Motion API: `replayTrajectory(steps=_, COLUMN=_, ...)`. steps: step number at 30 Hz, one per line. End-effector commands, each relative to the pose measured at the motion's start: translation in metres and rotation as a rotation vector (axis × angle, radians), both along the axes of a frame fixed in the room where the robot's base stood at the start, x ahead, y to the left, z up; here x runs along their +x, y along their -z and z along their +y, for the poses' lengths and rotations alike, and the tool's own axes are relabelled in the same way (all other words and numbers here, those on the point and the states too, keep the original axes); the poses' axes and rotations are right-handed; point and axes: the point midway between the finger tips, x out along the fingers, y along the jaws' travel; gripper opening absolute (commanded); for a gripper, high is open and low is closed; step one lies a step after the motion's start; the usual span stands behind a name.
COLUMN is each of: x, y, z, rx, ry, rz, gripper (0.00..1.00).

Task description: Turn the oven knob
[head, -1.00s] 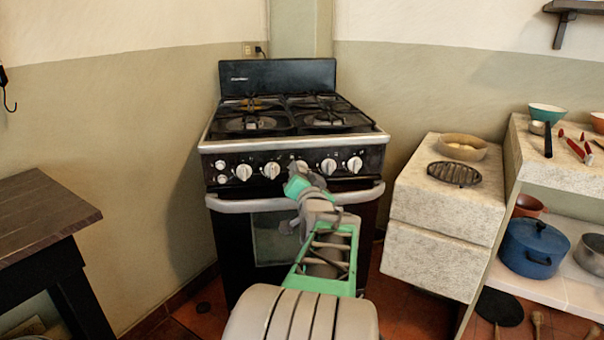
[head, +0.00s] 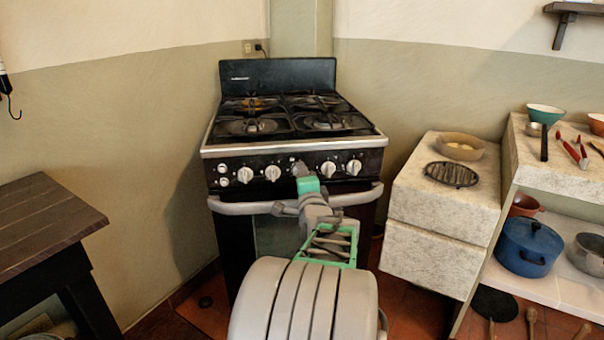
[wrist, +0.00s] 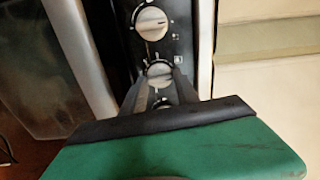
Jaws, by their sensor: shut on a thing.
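The black stove (head: 224,190) stands against the corner. A row of white oven knobs runs along its front panel, with the knob left of my gripper (head: 272,174) and the knob right of it (head: 328,169) clear to see. My gripper (head: 301,168) is at the middle knob and hides it in the head view. In the wrist view, the dark fingers (wrist: 160,82) stand either side of a white knob (wrist: 160,70), shut on it. Another knob (wrist: 151,23) sits above it, untouched.
The oven door handle (head: 240,208) runs just below the knobs, close under my wrist. A stone counter block (head: 440,210) stands at the right, with a blue pot (head: 530,247) on the shelf beyond. A dark wooden table (head: 40,220) is at the left.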

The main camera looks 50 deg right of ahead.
Motion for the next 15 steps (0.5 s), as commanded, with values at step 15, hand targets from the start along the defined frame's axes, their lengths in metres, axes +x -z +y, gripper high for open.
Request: replayTrajectory(steps=15, x=-0.0008, y=0.0000, z=-0.0007, rx=0.075, ry=0.002, rz=-0.072, gripper=0.00)
